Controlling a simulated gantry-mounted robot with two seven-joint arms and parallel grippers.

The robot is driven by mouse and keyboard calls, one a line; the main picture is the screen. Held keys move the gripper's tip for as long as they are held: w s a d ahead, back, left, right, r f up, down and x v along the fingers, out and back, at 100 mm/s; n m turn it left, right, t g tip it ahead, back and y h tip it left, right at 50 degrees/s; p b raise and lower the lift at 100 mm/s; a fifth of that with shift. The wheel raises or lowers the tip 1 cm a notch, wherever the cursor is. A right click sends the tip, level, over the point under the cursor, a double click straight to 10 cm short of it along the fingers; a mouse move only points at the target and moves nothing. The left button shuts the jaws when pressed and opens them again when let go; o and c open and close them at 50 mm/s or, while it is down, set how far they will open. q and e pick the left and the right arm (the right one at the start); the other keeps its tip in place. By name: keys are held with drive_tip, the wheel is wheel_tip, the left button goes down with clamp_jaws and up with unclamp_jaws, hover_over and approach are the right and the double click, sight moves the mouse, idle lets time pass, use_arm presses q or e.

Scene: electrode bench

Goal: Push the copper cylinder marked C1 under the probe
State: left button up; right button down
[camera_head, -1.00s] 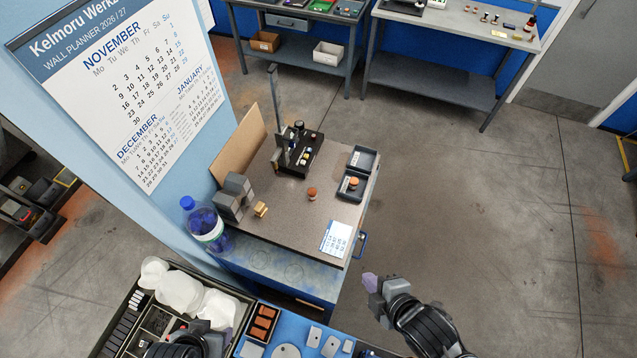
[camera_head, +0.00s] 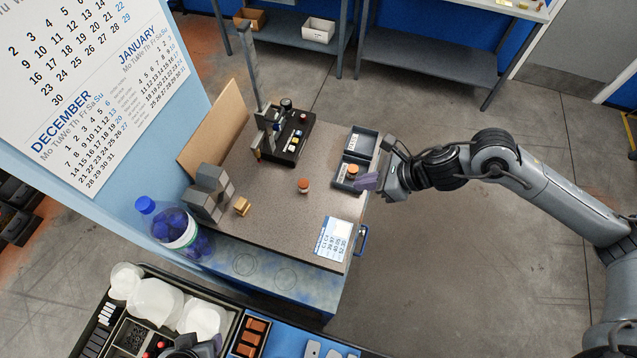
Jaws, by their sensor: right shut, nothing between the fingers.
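Another copper-coloured piece (camera_head: 353,169) sits in the front compartment of a dark tray (camera_head: 343,183) at the bench's right side. I cannot read a C1 mark on either. The probe stand (camera_head: 251,65) is a tall grey post beside a black unit with small knobs (camera_head: 291,135), farther back; the probe tip is too small to tell. My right gripper (camera_head: 366,181) is shut and empty, just right of the tray. My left gripper (camera_head: 190,346) barely shows at the bottom edge.
Grey blocks (camera_head: 210,190), a small brass piece (camera_head: 241,206) and a blue-capped bottle (camera_head: 170,228) stand at the left. A printed card (camera_head: 333,240) lies at the front right. The bench top between the loose cylinder and the black unit is clear.

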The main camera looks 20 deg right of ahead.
sight(304, 186)
drive_tip(key=p+x, duration=0.2)
drive_tip(key=x, duration=0.7)
drive_tip(key=shift+w+a, duration=0.1)
drive_tip(key=shift+a, duration=0.15)
drive_tip(key=shift+w+a+p, duration=0.7)
drive_tip(key=shift+a, duration=0.1)
drive_tip(key=shift+w+a+f+p, duration=0.2)
drive_tip(key=shift+w+a+p, duration=0.1)
drive_tip(key=shift+w+a, duration=0.4)
